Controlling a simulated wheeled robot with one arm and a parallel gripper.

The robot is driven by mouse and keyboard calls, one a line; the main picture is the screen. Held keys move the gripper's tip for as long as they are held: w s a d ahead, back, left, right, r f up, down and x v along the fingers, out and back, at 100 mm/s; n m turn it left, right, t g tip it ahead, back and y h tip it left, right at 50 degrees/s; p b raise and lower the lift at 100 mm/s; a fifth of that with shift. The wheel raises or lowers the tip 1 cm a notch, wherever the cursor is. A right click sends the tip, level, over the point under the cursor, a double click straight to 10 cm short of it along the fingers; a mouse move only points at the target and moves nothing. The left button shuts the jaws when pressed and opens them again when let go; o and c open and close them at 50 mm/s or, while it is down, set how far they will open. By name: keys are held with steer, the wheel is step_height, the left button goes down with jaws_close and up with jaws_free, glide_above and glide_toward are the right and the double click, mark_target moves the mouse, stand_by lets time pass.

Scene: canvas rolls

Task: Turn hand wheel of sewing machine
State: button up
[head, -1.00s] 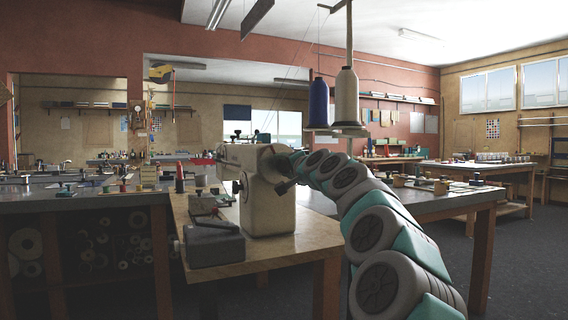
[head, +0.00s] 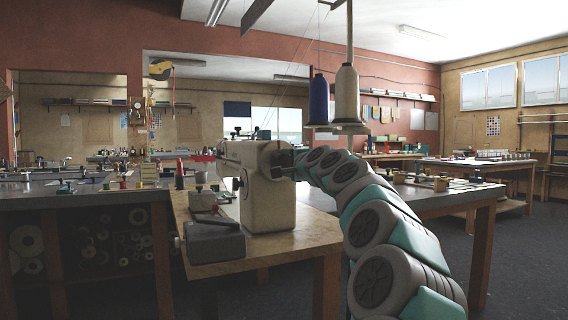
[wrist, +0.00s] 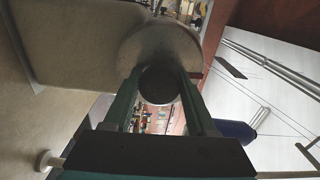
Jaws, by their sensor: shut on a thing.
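The cream sewing machine (head: 268,208) stands on a wooden-topped table, with its hand wheel (head: 271,160) at the upper right end. In the wrist view the wheel (wrist: 165,40) is a round grey disc with a dark round hub or knob (wrist: 160,86) in front. My gripper (wrist: 160,82) has its green fingers on both sides of this dark part and is shut on it. In the head view my gripper (head: 285,171) meets the wheel from the right, partly hidden by the arm and machine. I cannot tell how far the wheel is turned.
The wooden table (head: 290,240) has a grey box-like block (head: 214,243) at its front left. A blue thread cone (head: 318,102) and a white one (head: 346,97) stand on a rack above my arm. A long workbench (head: 100,197) lies to the left.

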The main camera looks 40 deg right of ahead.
steer(key=o, duration=1.4)
steer(key=shift+c, duration=0.2)
steer(key=b+v, duration=0.1)
steer(key=v, duration=0.6)
steer(key=shift+s, duration=0.4)
